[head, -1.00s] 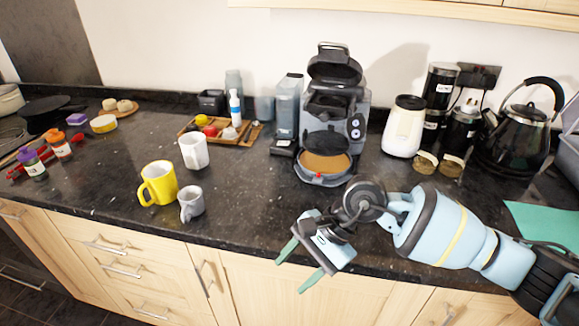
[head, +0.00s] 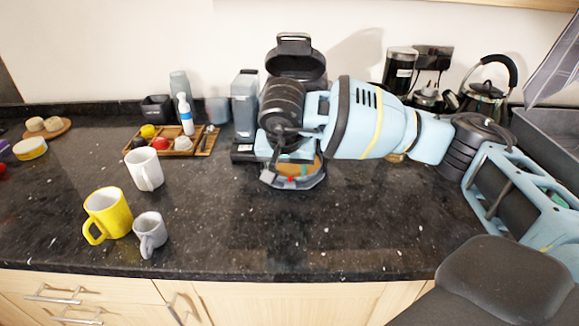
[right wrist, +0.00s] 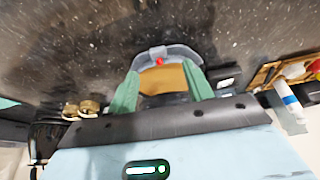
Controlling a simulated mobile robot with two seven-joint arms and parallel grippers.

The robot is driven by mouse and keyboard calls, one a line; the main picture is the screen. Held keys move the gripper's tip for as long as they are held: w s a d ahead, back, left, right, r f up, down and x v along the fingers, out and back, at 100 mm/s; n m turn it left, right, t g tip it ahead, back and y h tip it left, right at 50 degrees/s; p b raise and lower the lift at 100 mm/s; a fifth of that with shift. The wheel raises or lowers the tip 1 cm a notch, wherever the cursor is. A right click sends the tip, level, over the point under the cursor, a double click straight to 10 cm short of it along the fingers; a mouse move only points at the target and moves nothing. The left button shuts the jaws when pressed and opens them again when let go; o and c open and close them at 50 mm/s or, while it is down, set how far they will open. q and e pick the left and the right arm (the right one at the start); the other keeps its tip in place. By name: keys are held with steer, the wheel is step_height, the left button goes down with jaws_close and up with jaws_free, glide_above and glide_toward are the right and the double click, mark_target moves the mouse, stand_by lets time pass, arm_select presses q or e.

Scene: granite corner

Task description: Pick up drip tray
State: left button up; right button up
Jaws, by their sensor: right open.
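The drip tray (head: 300,183) has a grey rounded rim, an orange-brown top and a small red piece at its front. It sits at the foot of the coffee machine (head: 298,63) in the head view. My right gripper (head: 284,160) is above the tray, hiding part of it and much of the machine. In the right wrist view the gripper (right wrist: 163,84) is open, its green fingers on either side of the drip tray (right wrist: 168,53). I cannot tell whether they touch it. My left gripper is not in view.
A white mug (head: 146,169), a yellow mug (head: 107,214) and a grey mug (head: 150,233) stand to the left. A wooden tray (head: 133,144) with small items lies behind them. A black kettle (head: 487,99) stands back right. The counter front is clear.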

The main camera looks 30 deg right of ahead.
mark_target(290, 184)
steer(key=shift+x, duration=0.85)
steer(key=shift+f, duration=0.2)
steer(key=shift+x, duration=2.4)
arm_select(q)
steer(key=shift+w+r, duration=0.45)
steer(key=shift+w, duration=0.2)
arm_select(e)
steer(key=shift+s, duration=0.1)
steer(key=shift+c, duration=0.3)
jaws_close()
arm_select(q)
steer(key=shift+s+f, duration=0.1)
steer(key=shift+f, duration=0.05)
arm_select(e)
steer(key=shift+r, duration=0.1)
